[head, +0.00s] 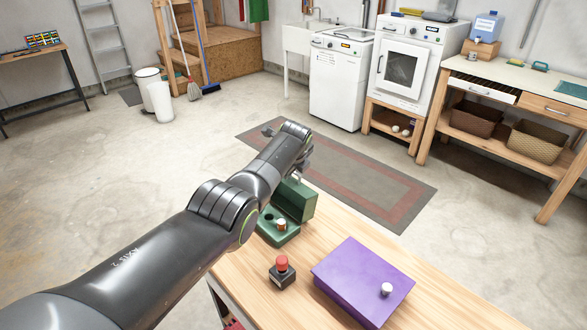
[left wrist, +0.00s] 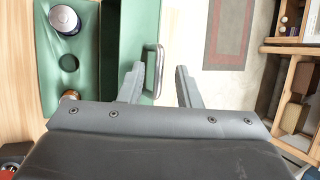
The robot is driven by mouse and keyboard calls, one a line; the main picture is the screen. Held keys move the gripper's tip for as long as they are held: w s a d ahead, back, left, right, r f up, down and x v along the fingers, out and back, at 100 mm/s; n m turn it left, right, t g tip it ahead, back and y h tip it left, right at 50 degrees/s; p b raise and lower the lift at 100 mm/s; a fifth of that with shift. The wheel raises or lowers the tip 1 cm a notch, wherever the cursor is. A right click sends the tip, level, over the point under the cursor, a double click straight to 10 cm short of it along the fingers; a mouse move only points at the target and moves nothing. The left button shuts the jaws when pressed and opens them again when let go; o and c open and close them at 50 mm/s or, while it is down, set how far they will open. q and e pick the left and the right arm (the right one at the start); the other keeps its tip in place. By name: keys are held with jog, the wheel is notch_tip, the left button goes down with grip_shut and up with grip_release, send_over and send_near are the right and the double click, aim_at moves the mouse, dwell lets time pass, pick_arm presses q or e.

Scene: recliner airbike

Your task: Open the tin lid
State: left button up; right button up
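A green tin (head: 279,236) stands on the wooden table with its green lid (head: 297,203) raised roughly upright. The tin holds a small copper-coloured piece; in the left wrist view the tin (left wrist: 70,95) also holds a silver-topped can (left wrist: 66,20). The lid (left wrist: 121,40) has a metal handle (left wrist: 155,70) there. My left gripper (left wrist: 160,68) is open, the handle showing between its fingers nearer the left one; I cannot tell whether they touch. In the head view the gripper (head: 298,175) is at the lid's upper end, largely hidden by my arm. My right gripper is not in view.
A purple box (head: 350,275) with a white knob (head: 386,289) and a black block with a red knob (head: 282,268) stand nearby on the table (head: 450,312). Beyond the table are a rug (head: 395,200) and open floor. A workbench (head: 520,85) stands at the right.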

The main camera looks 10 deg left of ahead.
aim_at(293, 184)
pick_arm(q)
jog(key=shift+p+v, duration=0.95)
jog(key=shift+s+r+p, duration=0.35)
jog(key=shift+r+p, duration=0.15)
jog(key=shift+r, duration=0.15)
jog(key=b+v, duration=0.1)
jog(key=v, duration=1.3)
jog(key=shift+d, duration=0.15)
